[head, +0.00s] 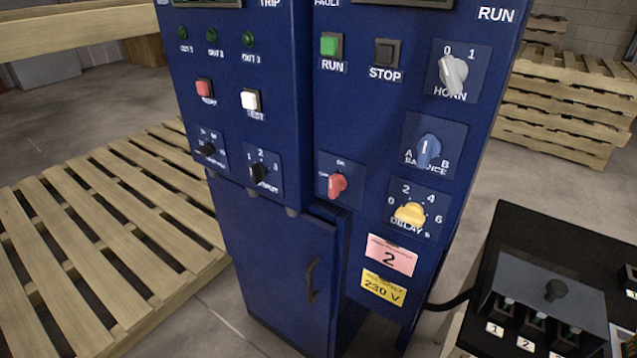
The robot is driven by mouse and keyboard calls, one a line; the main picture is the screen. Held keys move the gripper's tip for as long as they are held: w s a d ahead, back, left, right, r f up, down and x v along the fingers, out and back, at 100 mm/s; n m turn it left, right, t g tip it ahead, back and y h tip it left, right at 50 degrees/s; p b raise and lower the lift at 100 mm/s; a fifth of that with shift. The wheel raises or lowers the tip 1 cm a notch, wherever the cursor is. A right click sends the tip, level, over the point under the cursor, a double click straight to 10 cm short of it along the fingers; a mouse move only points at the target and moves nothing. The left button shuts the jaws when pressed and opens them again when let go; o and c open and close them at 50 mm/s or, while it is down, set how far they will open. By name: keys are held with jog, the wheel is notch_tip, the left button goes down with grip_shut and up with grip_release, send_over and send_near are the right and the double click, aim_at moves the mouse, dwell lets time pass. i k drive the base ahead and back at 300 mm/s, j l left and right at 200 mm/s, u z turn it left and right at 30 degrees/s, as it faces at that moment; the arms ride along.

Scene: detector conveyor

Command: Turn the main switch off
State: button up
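A red rotary switch (337,186) sits on a small blue plate at the lower left of the right-hand panel of the blue cabinet (280,265). Its plate has small white marks, one above the knob that looks like ON and one at its upper left that is too small to read surely. The red handle looks roughly upright, near the upper mark, but its exact setting is hard to tell. No other control hides it. My gripper is not in view.
Nearby are a yellow DELAY knob (410,214), blue BALANCE knob (428,150), grey HORN knob (453,74), green RUN button (331,44) and black STOP button (386,52). A black table (500,235) with a switch box (548,285) stands right. A wooden pallet (110,235) lies left.

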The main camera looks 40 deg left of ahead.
aim_at(337, 182)
jog(key=u, duration=1.75)
jog(key=k+l+u, duration=0.35)
jog(key=l, duration=0.25)
